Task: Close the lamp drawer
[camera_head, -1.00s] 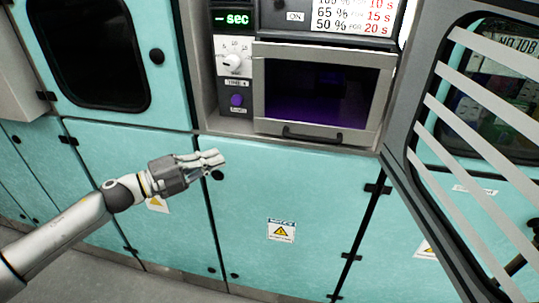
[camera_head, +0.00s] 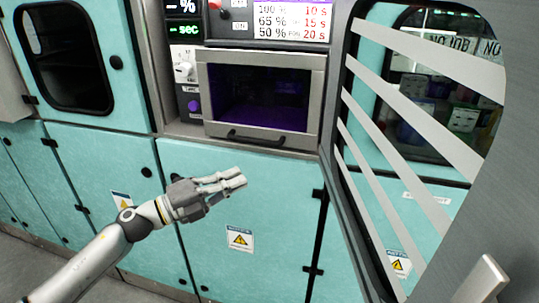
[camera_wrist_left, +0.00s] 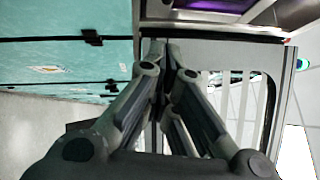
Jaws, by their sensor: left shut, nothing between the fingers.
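The lamp drawer (camera_head: 202,100) is a grey-framed unit with a dark purple window, in the upper middle of the head view. A black handle (camera_head: 255,139) runs along its lower edge. I cannot tell from this angle how far it stands out. My left gripper (camera_head: 240,178) is shut and empty, below the handle and in front of a teal cabinet panel, pointing right. It does not seem to touch the drawer. In the left wrist view its fingers (camera_wrist_left: 163,62) come together, with a purple-tinted part of the drawer at the top edge. My right gripper is not in view.
A control panel (camera_head: 186,70) with a knob and purple button stands left of the drawer. An open grey-framed door (camera_head: 334,130) with a white-striped window stands at the right, close to the drawer. Teal cabinet doors (camera_head: 90,160) fill the lower wall.

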